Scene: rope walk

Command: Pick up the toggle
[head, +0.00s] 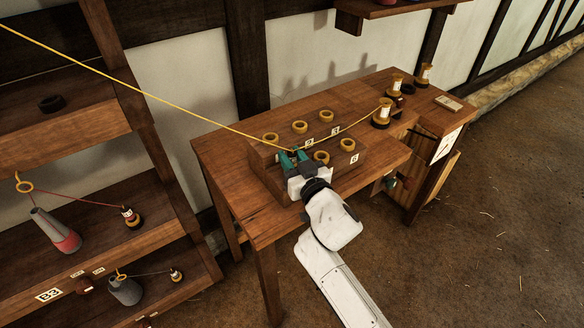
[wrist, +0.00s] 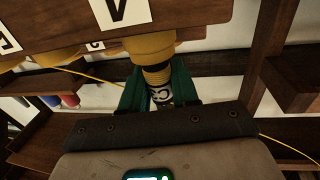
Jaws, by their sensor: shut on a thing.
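My gripper (head: 294,158) is over the near left part of a stepped wooden block (head: 266,172) that has several yellow rings. In the wrist view the green fingers (wrist: 158,95) are shut on a small yellow and black cylinder with a white marked label, seemingly the toggle (wrist: 156,75). Its upper end meets a wider yellow collar (wrist: 152,46) under the wood; I cannot tell whether it is free of it. In the head view the fingers hide the toggle. A yellow cord (head: 190,113) runs from the upper left to the gripper, and another stretch runs to a spool (head: 382,113).
The block stands on a wooden table (head: 232,158). More spools (head: 424,75) and a small pale plate (head: 448,103) are at its right end. A shelf unit (head: 60,210) with grey cones and small spools stands at the left.

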